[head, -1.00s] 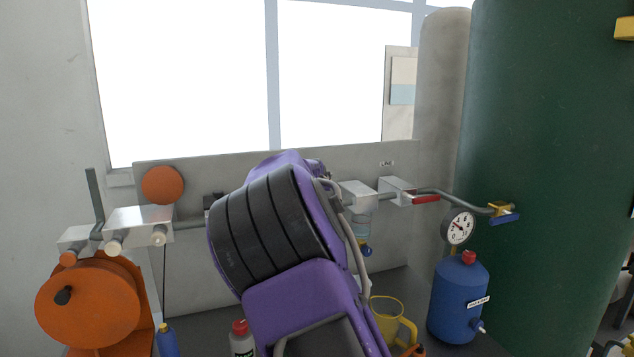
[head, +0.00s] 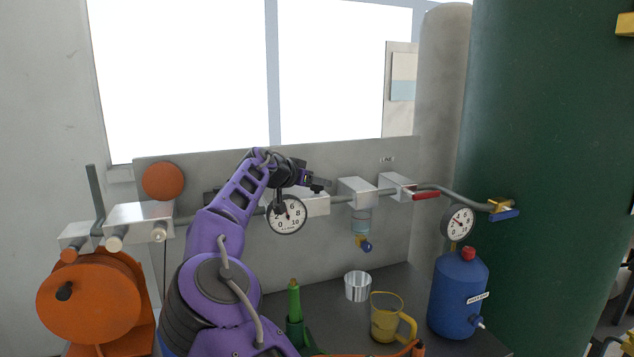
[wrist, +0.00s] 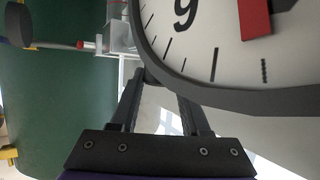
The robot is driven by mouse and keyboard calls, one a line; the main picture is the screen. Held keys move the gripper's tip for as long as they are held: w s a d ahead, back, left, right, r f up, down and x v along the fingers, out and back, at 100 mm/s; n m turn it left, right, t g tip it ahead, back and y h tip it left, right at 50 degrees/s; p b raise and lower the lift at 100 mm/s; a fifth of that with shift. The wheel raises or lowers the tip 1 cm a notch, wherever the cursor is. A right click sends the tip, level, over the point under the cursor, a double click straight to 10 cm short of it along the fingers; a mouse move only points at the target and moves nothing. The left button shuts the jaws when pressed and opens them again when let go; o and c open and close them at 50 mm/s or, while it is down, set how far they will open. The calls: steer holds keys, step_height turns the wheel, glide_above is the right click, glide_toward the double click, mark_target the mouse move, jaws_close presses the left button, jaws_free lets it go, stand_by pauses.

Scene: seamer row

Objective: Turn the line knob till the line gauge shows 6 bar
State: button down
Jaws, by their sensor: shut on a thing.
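The line gauge (head: 286,215) is a white round dial with a dark rim, mounted at the pipe line in front of my arm. Its needle points roughly upward, near the 6; the exact reading cannot be told. In the wrist view, the gauge (wrist: 220,45) is large and upside down, cut off by the frame, with part of its red needle showing. My gripper (head: 316,186) is by the silver regulator block (head: 318,205), just behind and right of the gauge. In the wrist view, its fingertips (wrist: 160,85) pass behind the gauge rim. It is shut on the line knob, which is mostly hidden.
A second gauge (head: 459,222) hangs at the right above a blue tank (head: 458,300). A red lever (head: 426,196) and blue lever (head: 504,216) sit on the pipe. A yellow jug (head: 385,318), silver cup (head: 358,286) and green bottle (head: 294,315) stand on the bench.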

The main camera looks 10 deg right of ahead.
steer(key=shift+f+m+g, duration=0.2)
steer(key=shift+m+g, duration=0.1)
steer(key=shift+c, duration=1.9)
jaws_free()
steer(key=shift+r, duration=0.1)
steer(key=shift+a, duration=0.1)
steer(key=b+v, duration=0.1)
steer(key=v, duration=1.6)
steer(key=shift+s+b, duration=0.15)
steer(key=shift+b, duration=0.2)
steer(key=shift+a, duration=0.1)
